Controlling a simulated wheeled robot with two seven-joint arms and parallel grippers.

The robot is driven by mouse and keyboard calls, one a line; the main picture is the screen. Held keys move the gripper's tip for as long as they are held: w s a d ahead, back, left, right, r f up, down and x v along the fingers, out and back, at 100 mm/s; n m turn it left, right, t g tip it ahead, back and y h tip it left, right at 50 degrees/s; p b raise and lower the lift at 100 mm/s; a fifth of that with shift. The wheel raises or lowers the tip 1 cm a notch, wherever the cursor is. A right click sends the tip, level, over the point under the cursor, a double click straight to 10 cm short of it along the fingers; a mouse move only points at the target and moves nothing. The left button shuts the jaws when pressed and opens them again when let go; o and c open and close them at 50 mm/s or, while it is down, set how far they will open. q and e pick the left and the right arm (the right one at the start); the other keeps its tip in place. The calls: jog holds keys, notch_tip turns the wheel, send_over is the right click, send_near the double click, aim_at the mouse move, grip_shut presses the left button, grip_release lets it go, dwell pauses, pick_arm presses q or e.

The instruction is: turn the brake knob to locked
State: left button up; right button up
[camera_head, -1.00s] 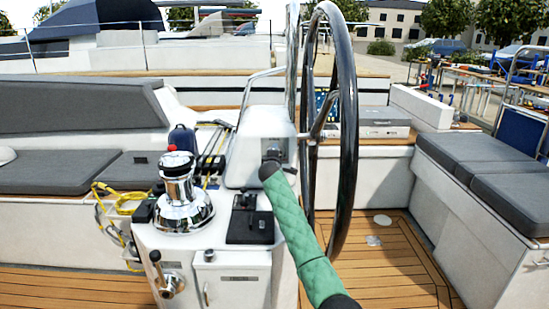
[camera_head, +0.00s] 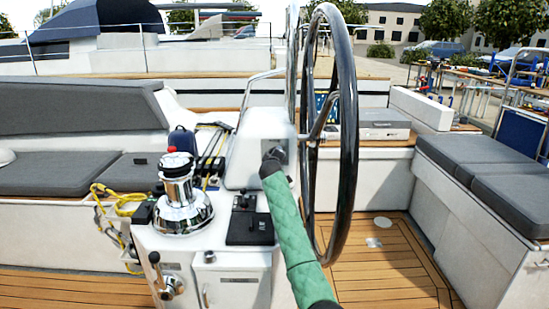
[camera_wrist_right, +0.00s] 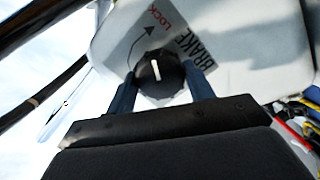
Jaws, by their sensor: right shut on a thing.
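The brake knob (camera_wrist_right: 158,74) is round and black with a white pointer line, on a white pedestal (camera_wrist_right: 225,60) that also shows in the head view (camera_head: 243,150). In the wrist view the line is nearly upright. A red LOCK label (camera_wrist_right: 165,18) with a curved arrow is above the knob, and BRAKE (camera_wrist_right: 200,50) is printed at its right. My right gripper (camera_wrist_right: 161,85) has one finger on each side of the knob and is shut on it. In the head view my right gripper (camera_head: 273,155) is at the pedestal, hiding the knob. My left gripper is not in view.
The large steering wheel (camera_head: 348,130) stands just right of my right arm. A chrome winch (camera_head: 182,205) and a black lever panel (camera_head: 250,228) are at the left. Grey cushioned benches (camera_head: 480,165) line the sides. Open teak floor (camera_head: 385,270) lies at the right.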

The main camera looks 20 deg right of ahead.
jog(key=shift+f, duration=0.2)
jog(key=o, duration=1)
jog(key=shift+c, duration=0.2)
jog(key=shift+r, duration=0.1)
jog(key=shift+s, duration=0.1)
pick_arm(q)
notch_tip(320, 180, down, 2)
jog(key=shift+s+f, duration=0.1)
pick_arm(e)
jog(key=v, duration=0.7)
jog(key=shift+s, duration=0.3)
jog(key=shift+a, duration=0.15)
